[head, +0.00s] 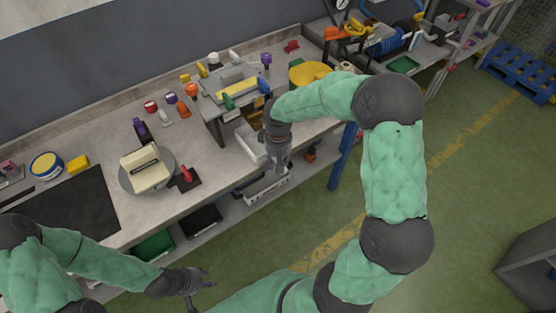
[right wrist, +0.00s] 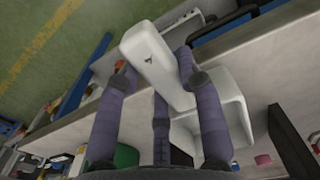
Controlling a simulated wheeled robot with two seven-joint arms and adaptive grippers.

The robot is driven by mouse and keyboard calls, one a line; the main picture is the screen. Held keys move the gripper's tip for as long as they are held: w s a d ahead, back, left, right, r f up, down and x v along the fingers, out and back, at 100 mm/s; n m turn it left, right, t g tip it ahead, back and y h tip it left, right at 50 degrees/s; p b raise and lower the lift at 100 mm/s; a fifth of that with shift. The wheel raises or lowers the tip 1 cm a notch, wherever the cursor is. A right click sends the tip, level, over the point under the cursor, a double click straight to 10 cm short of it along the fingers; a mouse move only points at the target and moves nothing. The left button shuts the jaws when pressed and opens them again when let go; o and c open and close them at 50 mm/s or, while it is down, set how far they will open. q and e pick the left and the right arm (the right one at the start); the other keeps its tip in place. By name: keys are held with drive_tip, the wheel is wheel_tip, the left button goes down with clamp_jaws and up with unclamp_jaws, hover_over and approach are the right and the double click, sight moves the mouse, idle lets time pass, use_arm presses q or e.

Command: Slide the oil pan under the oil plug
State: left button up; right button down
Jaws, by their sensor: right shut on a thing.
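The oil pan (head: 248,142) is a white, open tray on the bench, at the foot of a grey stand with a yellow-topped unit (head: 238,88). My right gripper (head: 281,162) is at the pan's near side, by the bench edge. In the right wrist view its fingers (right wrist: 160,75) straddle a thick white handle (right wrist: 150,52) joined to the pan (right wrist: 238,118); it is shut on that handle. I cannot make out the oil plug; the stand and my right arm cover part of that area. My left gripper (head: 203,283) is empty, fingers apart, in front of the bench.
A round turntable (head: 128,184) with a cream block stands left of the stand, beside a red-handled clamp (head: 187,176). Several small coloured items stand behind. The floor in front is clear.

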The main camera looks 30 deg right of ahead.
drive_tip(key=shift+f, duration=0.4)
drive_tip(key=c, duration=0.7)
unclamp_jaws()
drive_tip(key=shift+c, duration=0.2)
wheel_tip(320, 180, up, 12)
